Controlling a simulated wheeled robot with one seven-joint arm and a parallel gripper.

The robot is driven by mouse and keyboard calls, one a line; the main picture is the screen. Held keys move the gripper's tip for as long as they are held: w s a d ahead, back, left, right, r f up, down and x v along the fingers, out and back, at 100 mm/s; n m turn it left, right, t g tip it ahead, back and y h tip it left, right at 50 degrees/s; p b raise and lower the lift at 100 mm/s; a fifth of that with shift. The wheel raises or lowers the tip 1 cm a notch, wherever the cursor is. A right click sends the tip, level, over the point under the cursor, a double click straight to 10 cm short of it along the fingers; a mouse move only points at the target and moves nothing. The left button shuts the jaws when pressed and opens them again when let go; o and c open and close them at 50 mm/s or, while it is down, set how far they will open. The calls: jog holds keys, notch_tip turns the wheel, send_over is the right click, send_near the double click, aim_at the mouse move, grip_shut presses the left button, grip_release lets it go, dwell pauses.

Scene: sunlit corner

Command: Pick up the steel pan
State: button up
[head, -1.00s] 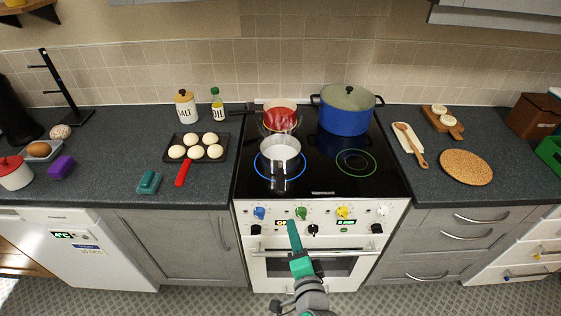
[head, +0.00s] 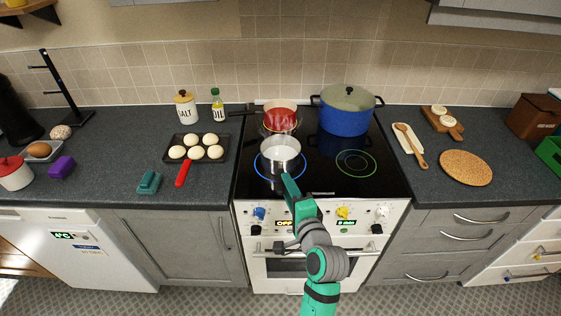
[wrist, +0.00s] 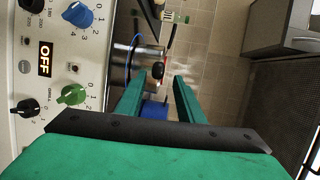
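The steel pan (head: 281,152) is a small silvery pan with a pale inside, upright on the front left burner, whose ring is blue. My gripper (head: 288,178) is at the front edge of the hob, just in front of the pan and partly overlapping its near side in the head view. In the wrist view the two green fingers (wrist: 160,90) stand apart with nothing held between them. I cannot tell whether the fingers touch the pan.
A red pan (head: 281,118) sits behind the steel pan, its dark handle pointing left. A blue lidded pot (head: 346,114) stands at the back right. The front right burner (head: 356,163) is bare. Knobs (wrist: 78,15) line the stove front, close beside my gripper.

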aim_at(281, 167)
jog(key=x, duration=0.5)
jog(key=shift+a+f, duration=0.2)
jog(key=shift+f, duration=0.1)
grip_shut()
jog(key=shift+r, duration=0.1)
